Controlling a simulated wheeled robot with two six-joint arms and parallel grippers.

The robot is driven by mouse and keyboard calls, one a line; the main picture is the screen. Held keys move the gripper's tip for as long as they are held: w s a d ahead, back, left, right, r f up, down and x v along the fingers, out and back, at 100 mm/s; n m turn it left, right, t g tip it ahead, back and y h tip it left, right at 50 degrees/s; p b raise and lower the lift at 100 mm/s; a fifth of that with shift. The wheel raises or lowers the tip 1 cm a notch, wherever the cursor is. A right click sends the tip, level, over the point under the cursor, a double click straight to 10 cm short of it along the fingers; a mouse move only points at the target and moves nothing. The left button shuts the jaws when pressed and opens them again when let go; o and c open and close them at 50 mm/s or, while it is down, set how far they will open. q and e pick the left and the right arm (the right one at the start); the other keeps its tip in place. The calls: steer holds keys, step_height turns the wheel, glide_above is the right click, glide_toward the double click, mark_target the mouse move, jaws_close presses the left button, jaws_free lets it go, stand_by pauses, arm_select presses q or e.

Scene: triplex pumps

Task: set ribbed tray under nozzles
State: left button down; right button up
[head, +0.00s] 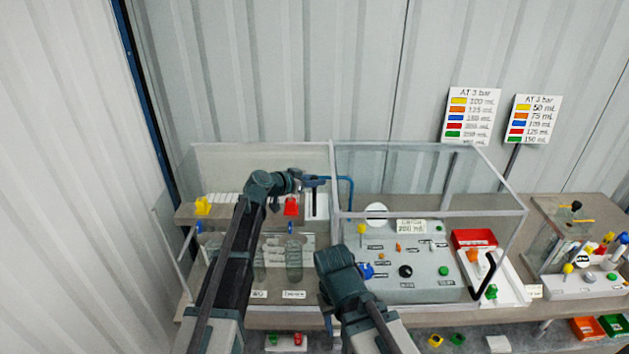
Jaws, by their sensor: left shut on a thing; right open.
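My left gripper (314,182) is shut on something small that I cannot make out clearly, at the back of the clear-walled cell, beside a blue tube. A white upright piece (318,206) with a dark line shows just below it; I cannot tell whether they touch. A white ribbed strip (222,198) lies at the back left, partly behind my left arm; I cannot tell if it is the ribbed tray. A yellow nozzle head (202,206) and a red one (291,206) stand over the bottle area. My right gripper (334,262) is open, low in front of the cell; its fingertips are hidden.
Clear bottles (294,260) stand below the red head. Right of the divider is a grey control panel (410,262) with knobs. A red bin (474,238) and a black handle (487,275) stand right of it. Clear walls enclose the cell.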

arm_select(q)
steer(key=shift+s, duration=0.1)
stand_by(0.5)
steer(key=s, duration=1.5)
steer(key=shift+s+f, duration=0.1)
steer(key=c, duration=1.1)
jaws_free()
steer(key=o, duration=0.5)
steer(key=shift+s, duration=0.1)
